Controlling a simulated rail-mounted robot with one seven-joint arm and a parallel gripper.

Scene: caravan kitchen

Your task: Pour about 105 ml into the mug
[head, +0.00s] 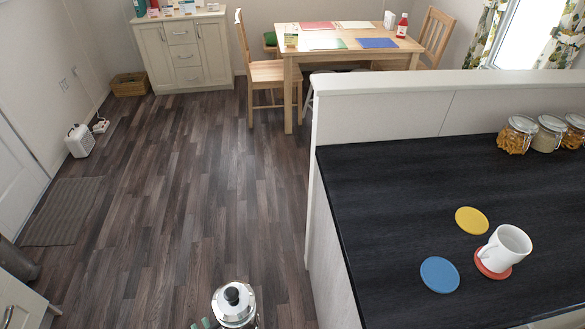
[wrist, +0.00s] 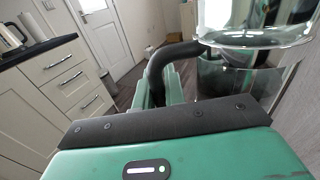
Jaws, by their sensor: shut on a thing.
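A white mug (head: 507,246) stands on a red coaster (head: 490,266) on the dark worktop at the right of the head view. I cannot see into it well enough to tell its contents. A glass cafetiere with a metal lid and black knob (head: 235,301) is at the bottom of the head view, left of the worktop and well apart from the mug. My gripper (head: 206,323) is beside it. In the wrist view my gripper (wrist: 165,88) is shut on the cafetiere's black handle (wrist: 158,68). The glass body (wrist: 250,22) shows at the upper right; its liquid level is unclear.
A yellow coaster (head: 471,220) and a blue coaster (head: 439,274) lie near the mug. Several glass jars (head: 517,135) stand at the back right of the worktop (head: 390,190). A raised white partition (head: 400,108) borders its far side. The floor on the left is open.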

